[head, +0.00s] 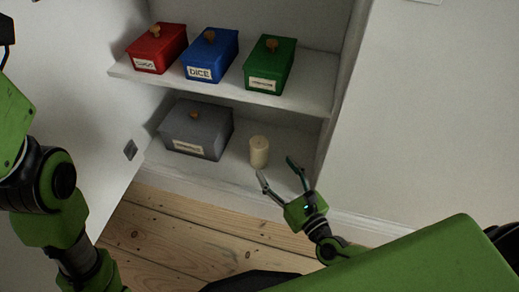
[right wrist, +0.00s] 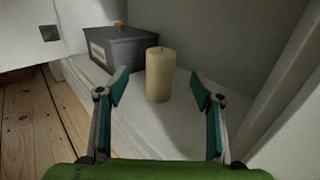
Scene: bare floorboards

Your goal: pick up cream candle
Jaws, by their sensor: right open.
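The cream candle (head: 259,151) stands upright on the lower white shelf, right of a grey box. It also shows in the right wrist view (right wrist: 160,75), ahead of the fingers and roughly centred between them. My right gripper (head: 279,172) is open and empty at the shelf's front, its fingers pointing toward the candle. In the right wrist view the two fingers (right wrist: 158,92) are spread wide, and neither appears to touch the candle. My left arm comes in at the left of the head view, but its gripper is not clearly seen.
The grey lidded box (head: 197,129) stands left of the candle. The upper shelf (head: 225,91) overhangs behind, holding red (head: 157,48), blue (head: 210,55) and green (head: 270,64) boxes. A side wall (head: 343,90) bounds the shelf on the right. Floorboards (head: 150,232) lie in front.

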